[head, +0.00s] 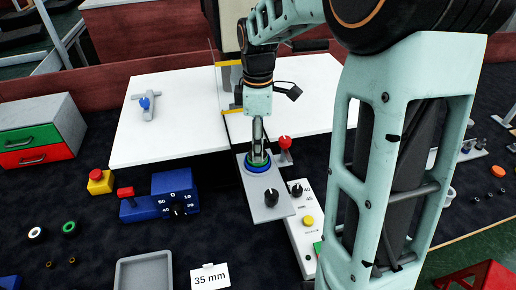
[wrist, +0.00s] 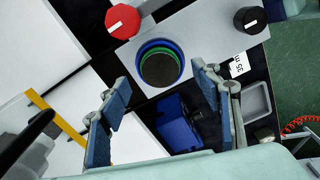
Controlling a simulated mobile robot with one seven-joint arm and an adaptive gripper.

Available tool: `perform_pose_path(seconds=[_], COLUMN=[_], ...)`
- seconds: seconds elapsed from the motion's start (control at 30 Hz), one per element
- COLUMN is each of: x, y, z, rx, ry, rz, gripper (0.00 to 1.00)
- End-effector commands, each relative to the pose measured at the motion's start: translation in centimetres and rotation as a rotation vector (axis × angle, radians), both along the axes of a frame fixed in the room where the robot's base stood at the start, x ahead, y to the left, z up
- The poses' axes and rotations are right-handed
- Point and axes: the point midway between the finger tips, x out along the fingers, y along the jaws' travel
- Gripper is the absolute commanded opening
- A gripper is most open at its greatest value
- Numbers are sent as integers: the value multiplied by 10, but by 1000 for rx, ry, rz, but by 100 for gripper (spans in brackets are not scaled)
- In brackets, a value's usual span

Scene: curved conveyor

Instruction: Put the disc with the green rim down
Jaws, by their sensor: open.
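A round dark disc (wrist: 158,69) with a green rim lies inside a blue ring (wrist: 141,58) on the grey plate (wrist: 206,30) in the wrist view. In the head view the green rim (head: 258,157) shows just below my gripper (head: 258,148), and the blue ring (head: 259,169) surrounds it. In the wrist view my gripper (wrist: 160,76) is open, its two blue-padded fingers apart on either side of the disc. Nothing is held between them. The exact gap between fingertips and disc is hard to tell.
A red knob (head: 285,143) and a black knob (head: 271,196) stand on the plate close to the ring. A control box (head: 307,232) is at right, a blue device (head: 175,190) at left. A grey tray (head: 145,273) and a small green ring (head: 69,227) lie front left.

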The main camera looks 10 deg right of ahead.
Motion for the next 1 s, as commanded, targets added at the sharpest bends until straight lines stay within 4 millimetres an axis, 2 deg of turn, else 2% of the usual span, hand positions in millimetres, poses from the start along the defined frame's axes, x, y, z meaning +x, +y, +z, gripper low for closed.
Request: perform_pose_path(seconds=[0.03, 0.2, 0.4, 0.6, 0.87, 1.0], x=[2, 2, 1, 0, 0, -2], y=[0, 0, 0, 0, 0, -7], z=[13, 50, 81, 91, 91, 89], rx=[-1, -1, 0, 1, 0, -3], ry=[-6, -6, -3, 0, 0, -3], rz=[-1, -1, -1, -1, -1, -27], gripper=[58, 58, 58, 58, 58, 58])
